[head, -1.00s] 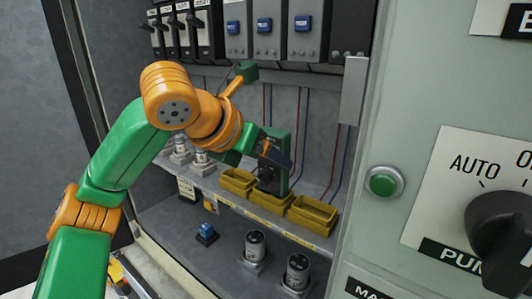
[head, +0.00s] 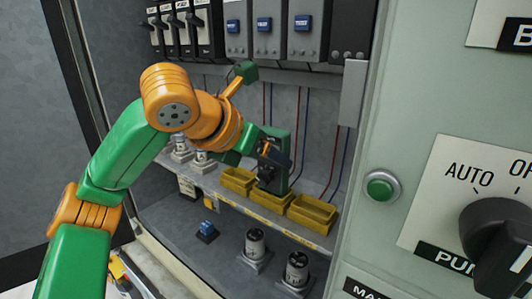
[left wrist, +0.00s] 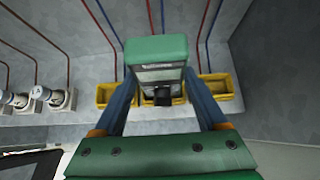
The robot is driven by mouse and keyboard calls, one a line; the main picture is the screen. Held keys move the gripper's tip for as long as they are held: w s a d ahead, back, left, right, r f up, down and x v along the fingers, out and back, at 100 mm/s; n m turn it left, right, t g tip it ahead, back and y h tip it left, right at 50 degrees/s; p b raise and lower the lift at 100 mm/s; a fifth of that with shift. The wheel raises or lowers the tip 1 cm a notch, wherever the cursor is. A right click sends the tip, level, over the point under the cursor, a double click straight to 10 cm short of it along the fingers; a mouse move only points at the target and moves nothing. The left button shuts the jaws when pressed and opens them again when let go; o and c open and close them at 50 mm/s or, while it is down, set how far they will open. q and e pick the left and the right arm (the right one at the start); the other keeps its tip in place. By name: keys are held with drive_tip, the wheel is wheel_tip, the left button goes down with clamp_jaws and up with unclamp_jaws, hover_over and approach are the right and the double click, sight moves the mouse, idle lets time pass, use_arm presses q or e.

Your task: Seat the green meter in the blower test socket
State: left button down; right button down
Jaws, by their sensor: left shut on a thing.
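The green meter (head: 281,140) is a box with a green top and a dark front. It is upright over the shelf, by the yellow bins, in the head view. My left gripper (head: 269,163) is shut on it. In the left wrist view, the meter (left wrist: 156,50) sits between the two blue fingers of my left gripper (left wrist: 162,100). I cannot tell whether its base touches anything. I cannot pick out the blower test socket for sure. My right gripper is not in view.
Yellow bins (head: 311,214) line the shelf edge. Grey-white cylindrical fittings (head: 203,158) stand left on the shelf; others (head: 256,243) stand on the cabinet floor beside a small blue part (head: 207,229). Red and blue wires run down the back wall. The cabinet door (head: 400,120) bounds the right.

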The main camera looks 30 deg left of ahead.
use_arm(q)
drive_tip(key=shift+f, duration=0.2)
idle(0.3)
unclamp_jaws()
